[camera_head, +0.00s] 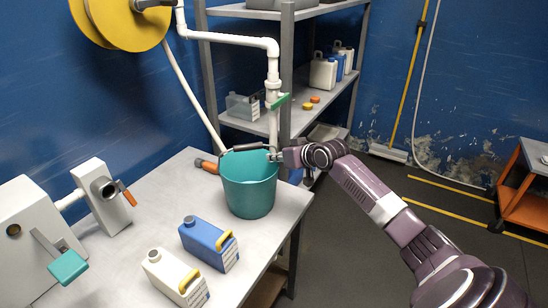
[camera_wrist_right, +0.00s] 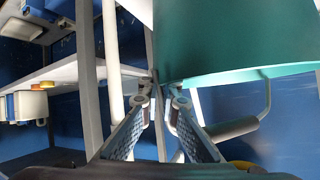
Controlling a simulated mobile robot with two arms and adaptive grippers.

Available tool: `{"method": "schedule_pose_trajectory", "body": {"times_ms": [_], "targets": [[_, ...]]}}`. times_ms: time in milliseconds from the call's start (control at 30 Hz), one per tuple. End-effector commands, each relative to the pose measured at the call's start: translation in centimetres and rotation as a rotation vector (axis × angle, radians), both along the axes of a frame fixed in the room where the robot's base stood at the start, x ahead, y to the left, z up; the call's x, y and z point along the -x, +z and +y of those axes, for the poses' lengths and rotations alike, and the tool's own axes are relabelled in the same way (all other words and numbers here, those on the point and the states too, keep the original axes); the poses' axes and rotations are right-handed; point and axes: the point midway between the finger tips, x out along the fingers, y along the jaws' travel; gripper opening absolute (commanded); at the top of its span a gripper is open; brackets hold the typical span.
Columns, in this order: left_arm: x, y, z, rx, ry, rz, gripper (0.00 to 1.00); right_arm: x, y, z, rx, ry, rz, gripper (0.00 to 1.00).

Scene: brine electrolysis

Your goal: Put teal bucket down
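The teal bucket (camera_head: 250,190) is upright at the right side of the white table (camera_head: 160,190). I cannot tell whether its base touches the tabletop. Its dark handle grip (camera_head: 247,147) lies at the far side of the rim. My right gripper (camera_head: 277,156) is at the bucket's right rim. In the right wrist view, the fingertips (camera_wrist_right: 159,86) come together at the edge of the teal bucket (camera_wrist_right: 235,40), apparently pinching its rim. The handle (camera_wrist_right: 235,130) also shows there, beside the fingers. My left gripper is not in view.
A blue jug (camera_head: 208,245) and a white jug (camera_head: 172,277) stand in front of the bucket. A grey machine (camera_head: 30,235) stands at the left. A white pipe with a green valve (camera_head: 277,101) comes down behind the bucket. A metal shelf (camera_head: 335,100) stands behind.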

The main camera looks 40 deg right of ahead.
Motion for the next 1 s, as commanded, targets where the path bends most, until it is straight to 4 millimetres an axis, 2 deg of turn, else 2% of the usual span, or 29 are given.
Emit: {"method": "schedule_pose_trajectory", "body": {"times_ms": [33, 267, 400, 467, 800, 1000], "targets": [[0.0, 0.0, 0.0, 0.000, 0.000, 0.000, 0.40, -0.1, 0.5, 0.0, -0.002, -0.001, -0.009, 0.00], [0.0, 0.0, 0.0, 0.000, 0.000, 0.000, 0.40, -0.1, 0.2, 0.0, -0.003, -0.001, -0.008, 0.00], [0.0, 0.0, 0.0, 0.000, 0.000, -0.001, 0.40, 0.0, -0.2, 0.0, 0.000, 0.000, 0.001, 0.17], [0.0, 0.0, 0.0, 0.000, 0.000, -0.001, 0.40, 0.0, -0.2, 0.0, 0.000, 0.000, 0.001, 0.22], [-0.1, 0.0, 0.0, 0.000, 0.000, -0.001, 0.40, 0.1, 0.2, 0.0, 0.000, 0.000, 0.000, 0.22], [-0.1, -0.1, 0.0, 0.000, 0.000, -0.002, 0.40, 2.4, 1.3, -0.1, 0.005, 0.002, 0.002, 0.22]]}}
